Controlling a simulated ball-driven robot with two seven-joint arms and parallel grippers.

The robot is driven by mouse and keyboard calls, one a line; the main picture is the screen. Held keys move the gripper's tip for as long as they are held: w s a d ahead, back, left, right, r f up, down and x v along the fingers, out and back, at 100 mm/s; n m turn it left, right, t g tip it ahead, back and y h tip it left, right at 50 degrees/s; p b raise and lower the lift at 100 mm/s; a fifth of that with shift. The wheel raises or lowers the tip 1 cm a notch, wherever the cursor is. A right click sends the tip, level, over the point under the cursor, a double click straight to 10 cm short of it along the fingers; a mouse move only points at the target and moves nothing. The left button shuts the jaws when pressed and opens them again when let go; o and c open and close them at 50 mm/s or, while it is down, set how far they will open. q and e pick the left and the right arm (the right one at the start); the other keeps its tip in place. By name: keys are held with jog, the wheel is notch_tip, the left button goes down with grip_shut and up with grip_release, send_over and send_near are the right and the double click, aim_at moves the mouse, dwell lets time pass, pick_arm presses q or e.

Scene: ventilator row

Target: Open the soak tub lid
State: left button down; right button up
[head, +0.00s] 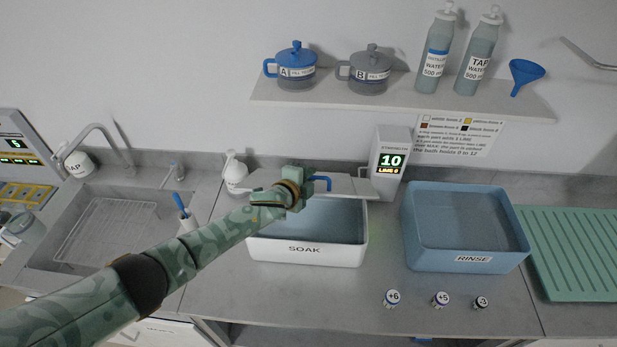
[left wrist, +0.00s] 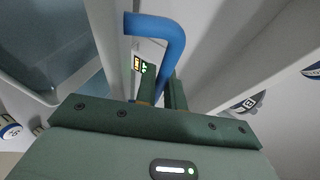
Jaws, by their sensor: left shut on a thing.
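The white soak tub (head: 305,250) stands on the counter, and its blue-grey inside shows from above. Its pale lid (head: 350,186) stands raised along the tub's back edge, seen nearly edge-on, partly hidden by my left arm. A blue handle (head: 322,182) sticks out at the lid. My left gripper (head: 302,192) is shut on this handle, above the back of the tub. In the left wrist view the bent blue handle (left wrist: 160,35) runs down between the fingers (left wrist: 160,92). My right gripper is not in view.
A strength display (head: 390,158) reading 10 stands close to the right of the lid. A blue rinse tub (head: 465,262) and a green ribbed drainer (head: 570,250) are at right. Several small numbered pots, one of them a +5 pot (head: 440,299), stand in front. A sink (head: 110,225) is left.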

pick_arm(q)
jog(key=shift+w+r, duration=0.1)
jog(key=shift+r, duration=0.05)
jog(key=c, duration=1.8)
grip_release()
jog(key=shift+o, duration=0.2)
jog(key=shift+s+a, duration=0.15)
jog(key=shift+s, duration=0.1)
jog(key=p+v, duration=0.2)
jog(key=v, duration=1.3)
jog(key=shift+s+a+r, duration=0.2)
jog(key=shift+s, duration=0.05)
